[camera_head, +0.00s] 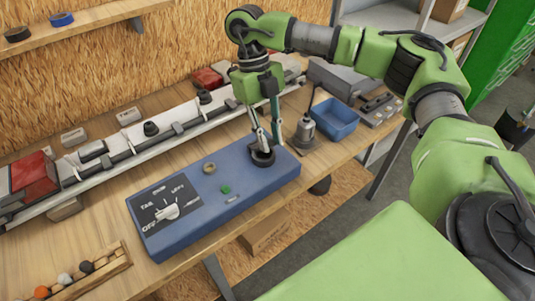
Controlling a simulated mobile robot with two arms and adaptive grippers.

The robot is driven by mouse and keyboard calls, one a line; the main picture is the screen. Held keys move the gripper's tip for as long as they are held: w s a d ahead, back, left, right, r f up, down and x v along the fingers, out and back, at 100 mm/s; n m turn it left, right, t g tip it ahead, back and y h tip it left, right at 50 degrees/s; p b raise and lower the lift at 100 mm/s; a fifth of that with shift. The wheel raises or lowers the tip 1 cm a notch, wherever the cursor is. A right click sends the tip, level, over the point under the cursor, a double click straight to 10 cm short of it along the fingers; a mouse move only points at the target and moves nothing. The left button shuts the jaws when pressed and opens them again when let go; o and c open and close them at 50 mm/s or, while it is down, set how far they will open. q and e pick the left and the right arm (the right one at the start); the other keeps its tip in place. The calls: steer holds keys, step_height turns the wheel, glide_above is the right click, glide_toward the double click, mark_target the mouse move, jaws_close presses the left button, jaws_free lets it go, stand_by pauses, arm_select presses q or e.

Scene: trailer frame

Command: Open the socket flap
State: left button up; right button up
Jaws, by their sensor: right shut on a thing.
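A blue box (190,213) lies on the workbench, with a white dial knob (166,211) on a black label at its left end. A round black socket (263,159) sits on top of its right end. My right gripper (262,145) points down from above, its fingers shut at the socket, on what looks like the flap. The fingers and the small size of the part hide the flap's edge, so I cannot tell how far it is raised. My left gripper is not in view.
A brass-coloured ring (209,168) and a green button (225,189) are on the box top. Behind it runs a pale trailer frame (130,155) with a red lamp (33,173). A blue bin (335,118) stands right. A wooden tray (107,271) with small balls lies front left.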

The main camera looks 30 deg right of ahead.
steer(key=shift+w+a+r+p, duration=0.1)
steer(key=shift+w+r+p, duration=0.65)
steer(key=shift+r, duration=0.3)
steer(key=shift+w, duration=0.2)
steer(key=shift+w+a+r+p, duration=0.1)
steer(key=shift+w+r+p, duration=0.3)
steer(key=shift+w+r, duration=0.3)
steer(key=shift+w, duration=0.45)
